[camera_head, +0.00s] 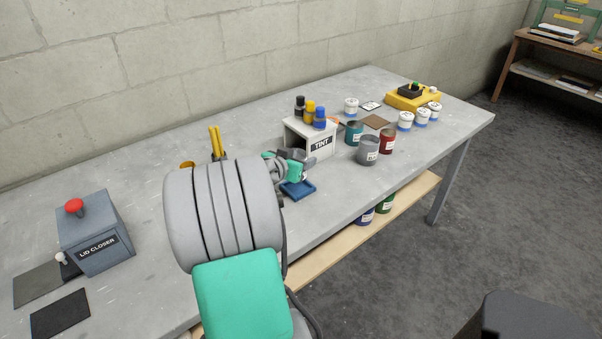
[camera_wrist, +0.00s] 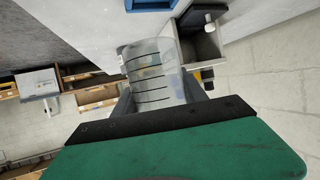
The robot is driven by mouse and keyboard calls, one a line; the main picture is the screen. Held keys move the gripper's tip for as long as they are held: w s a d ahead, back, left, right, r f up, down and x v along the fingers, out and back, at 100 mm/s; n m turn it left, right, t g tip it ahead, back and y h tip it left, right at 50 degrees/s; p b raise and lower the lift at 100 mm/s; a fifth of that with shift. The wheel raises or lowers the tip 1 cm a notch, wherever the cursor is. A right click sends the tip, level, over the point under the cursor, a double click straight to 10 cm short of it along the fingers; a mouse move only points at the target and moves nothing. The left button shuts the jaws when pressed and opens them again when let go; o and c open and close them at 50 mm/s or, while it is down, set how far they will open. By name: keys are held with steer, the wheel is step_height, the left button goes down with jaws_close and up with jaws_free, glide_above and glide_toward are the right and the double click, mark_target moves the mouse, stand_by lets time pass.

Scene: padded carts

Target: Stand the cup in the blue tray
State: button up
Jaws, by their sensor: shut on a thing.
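My gripper (camera_wrist: 158,97) is shut on a clear cup (camera_wrist: 152,70) with dark measuring lines, seen in the wrist view between the two fingers. The blue tray (camera_wrist: 150,4) shows at the top edge of that view, beyond the cup and apart from it in the picture. In the head view the blue tray (camera_head: 299,190) lies on the grey bench near its front edge, just in front of the TINT box. My arm's end is over or beside the tray there, and my own arm hides much of it. I cannot make out the cup in the head view.
The TINT box (camera_head: 310,139) with several bottles on top stands close behind the tray. A teal can (camera_head: 354,133), a grey can (camera_head: 367,151) and a red can (camera_head: 387,141) stand to the right. The lid closer (camera_head: 95,235) is at left.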

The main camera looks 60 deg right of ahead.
steer(key=d+f, duration=0.1)
steer(key=f, duration=0.1)
steer(key=w+d+f, duration=0.1)
steer(key=d+f, duration=0.2)
steer(key=shift+w+d+f, duration=0.3)
steer(key=shift+w+f, duration=0.05)
steer(key=shift+f, duration=0.05)
step_height(320, 180, down, 3)
steer(key=shift+d+r+p, duration=0.15)
steer(key=shift+p, duration=0.15)
steer(key=shift+f, duration=0.25)
steer(key=shift+f, duration=0.1)
steer(key=shift+f+b, duration=0.15)
steer(key=shift+b, duration=0.15)
steer(key=o, duration=1.3)
steer(key=shift+o, duration=0.2)
